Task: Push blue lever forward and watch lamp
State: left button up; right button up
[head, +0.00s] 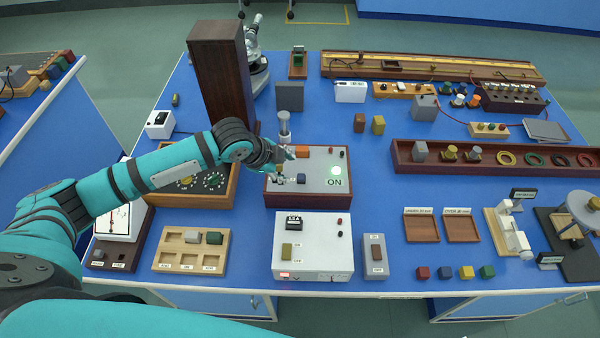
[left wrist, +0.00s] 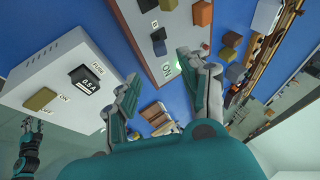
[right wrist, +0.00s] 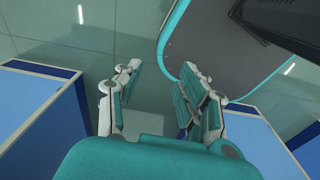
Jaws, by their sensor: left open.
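A white-topped box with wooden sides (head: 325,158) stands mid-bench. The dark blue lever (head: 301,178) is on its top near the front edge; it also shows in the left wrist view (left wrist: 158,34). An orange lever (head: 302,152) sits behind it. The lamp (head: 336,170) glows green beside the label "ON"; it also shows in the left wrist view (left wrist: 179,64). My left gripper (head: 280,166) is open and empty over the box's left part, close to the blue lever; contact cannot be told. My right gripper (right wrist: 160,68) is open and empty, away from the bench.
A white power box (head: 313,255) stands in front, with a small switch box (head: 374,256) to its right. A dial box (head: 200,186) lies under my left arm. A tall brown cabinet (head: 220,72) stands behind. Blue bench top is clear right of the lamp box.

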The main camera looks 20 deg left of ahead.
aim_at(300, 176)
pick_arm(q)
jog(key=p+x, duration=0.1)
jog(key=x, duration=0.8)
jog(key=shift+w+f, duration=0.1)
jog(key=shift+w+d+f, duration=0.15)
jog(key=shift+w+f, duration=0.05)
jog(key=shift+f, duration=0.2)
pick_arm(e)
jog(key=shift+w+d+r, duration=0.2)
jog(key=shift+w+r, duration=0.25)
jog(key=shift+w+d+r, duration=0.15)
jog(key=shift+w+r, duration=0.25)
jog(key=shift+r, duration=0.05)
jog(key=shift+s, duration=0.1)
pick_arm(q)
grip_shut()
